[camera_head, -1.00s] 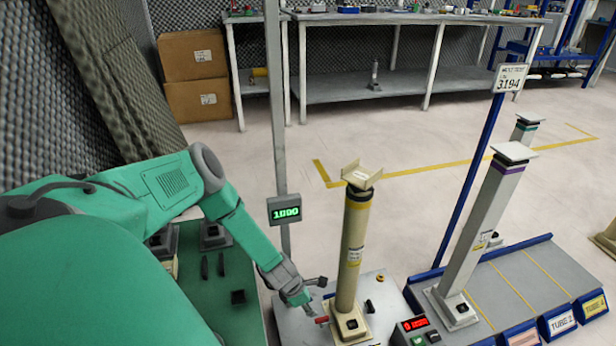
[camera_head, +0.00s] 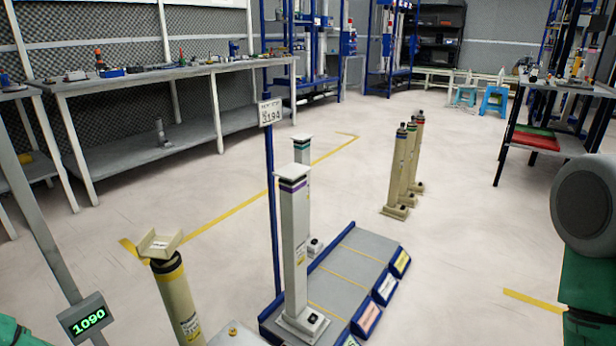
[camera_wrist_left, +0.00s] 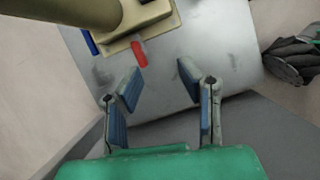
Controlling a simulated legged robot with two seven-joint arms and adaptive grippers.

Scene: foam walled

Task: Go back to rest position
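My left gripper (camera_wrist_left: 158,95) shows in the left wrist view with its two blue-padded fingers apart and nothing between them. Just beyond the fingertips are a red tab (camera_wrist_left: 139,54) and the square base of a beige tube (camera_wrist_left: 150,20), on a light grey plate (camera_wrist_left: 205,45). In the head view that beige tube (camera_head: 178,300) stands at the lower left with a cradle-shaped top. Only a sliver of my green left arm shows at the lower left corner. My right arm shows at the right edge; its gripper is out of the picture.
A blue-edged rack (camera_head: 330,295) holds two grey tubes, the nearer (camera_head: 295,245) with a purple band. A post carries a display (camera_head: 87,318) reading 1090. Several beige tubes (camera_head: 398,170) stand on the floor beyond. A long workbench (camera_head: 150,75) lines the back left. Floor between is open.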

